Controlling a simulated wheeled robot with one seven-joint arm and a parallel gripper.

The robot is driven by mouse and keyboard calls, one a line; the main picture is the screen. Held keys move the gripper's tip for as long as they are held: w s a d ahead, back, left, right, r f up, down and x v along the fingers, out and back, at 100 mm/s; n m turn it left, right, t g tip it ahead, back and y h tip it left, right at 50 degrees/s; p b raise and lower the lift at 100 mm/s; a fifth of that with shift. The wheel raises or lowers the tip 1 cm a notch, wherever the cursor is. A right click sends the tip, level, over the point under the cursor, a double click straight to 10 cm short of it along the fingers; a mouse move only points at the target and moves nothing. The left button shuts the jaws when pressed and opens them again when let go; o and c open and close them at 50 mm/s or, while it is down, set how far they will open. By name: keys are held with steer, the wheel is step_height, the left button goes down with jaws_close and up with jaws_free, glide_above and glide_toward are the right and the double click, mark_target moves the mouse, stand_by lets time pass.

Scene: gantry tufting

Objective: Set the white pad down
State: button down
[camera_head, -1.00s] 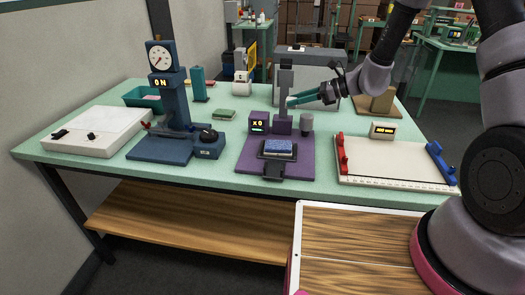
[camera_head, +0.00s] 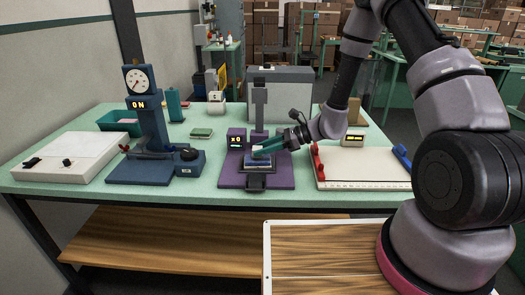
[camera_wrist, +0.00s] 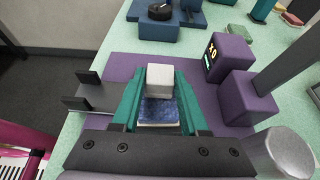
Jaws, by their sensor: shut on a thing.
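The white pad (camera_wrist: 160,78) is a small pale block between my teal fingertips in the wrist view. My gripper (camera_head: 262,149) is shut on it, at the purple machine (camera_head: 230,175). In the wrist view my gripper (camera_wrist: 160,80) shows over the blue textured piece (camera_wrist: 158,111), which lies on the machine's dark holder. The blue piece (camera_head: 258,164) is partly hidden by the gripper in the head view. I cannot tell whether the white pad touches it.
The purple machine's column (camera_head: 259,108) and display box (camera_head: 236,139) stand close to my gripper. A blue gauge press (camera_head: 150,130) is to the left. A white board with red and blue clamps (camera_head: 360,168) is to the right. A green pad (camera_head: 202,133) lies behind.

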steer(key=shift+f, duration=0.35)
steer(key=shift+f, duration=0.1)
steer(key=shift+c, duration=2.1)
jaws_free()
